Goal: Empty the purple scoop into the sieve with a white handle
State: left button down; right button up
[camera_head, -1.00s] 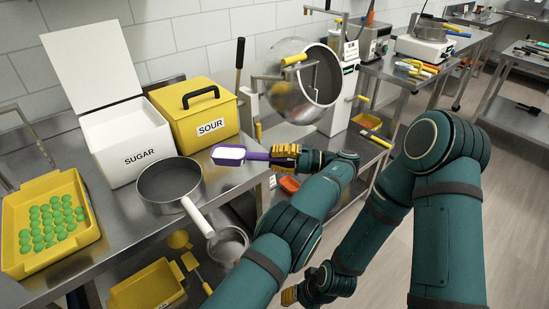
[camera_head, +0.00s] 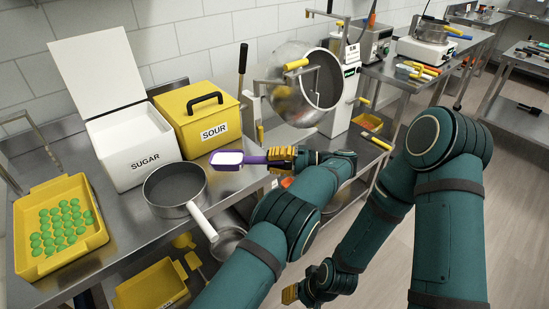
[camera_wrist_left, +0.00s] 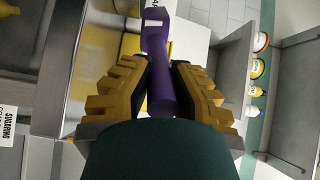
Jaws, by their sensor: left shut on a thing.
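The purple scoop (camera_head: 240,159) is held level above the table edge, its bowl filled with something white. My left gripper (camera_head: 278,158) is shut on its handle; the purple handle (camera_wrist_left: 160,85) also shows between the yellow fingers in the left wrist view. The sieve with a white handle (camera_head: 174,189) stands on the metal table, to the left of and below the scoop, its handle pointing to the lower right. The inside of the sieve looks empty. My right gripper (camera_head: 290,294) hangs low at the bottom of the head view; its fingers are too small to read.
A white SUGAR bin (camera_head: 134,157) with its lid up and a yellow SOUR bin (camera_head: 196,118) stand behind the sieve. A yellow tray (camera_head: 92,240) of green gummies is at left. A round tumbling drum (camera_head: 318,82) stands behind the scoop. A yellow bin sits below the table.

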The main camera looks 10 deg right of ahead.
aim_at(266, 161)
pick_arm(q)
jog(key=shift+s+a+r+n+h+p, duration=0.15)
jog(key=shift+a+r+h+p, duration=0.2)
jog(key=shift+r+p, duration=0.3)
jog(key=shift+s+a+r+n+h+p, duration=0.2)
jog(key=shift+a+r+p, duration=0.25)
jog(key=shift+p, duration=0.4)
jog(key=shift+a+r, duration=0.15)
jog(key=shift+a, duration=0.05)
jog(key=shift+s+a+r+n+h+p, duration=0.25)
jog(key=shift+a+r+h+p, duration=0.15)
jog(key=shift+a+r, duration=0.25)
jog(key=shift+s+a+r+n+h+p, duration=0.25)
jog(key=shift+a+r+h, duration=0.2)
jog(key=shift+a+r, duration=0.15)
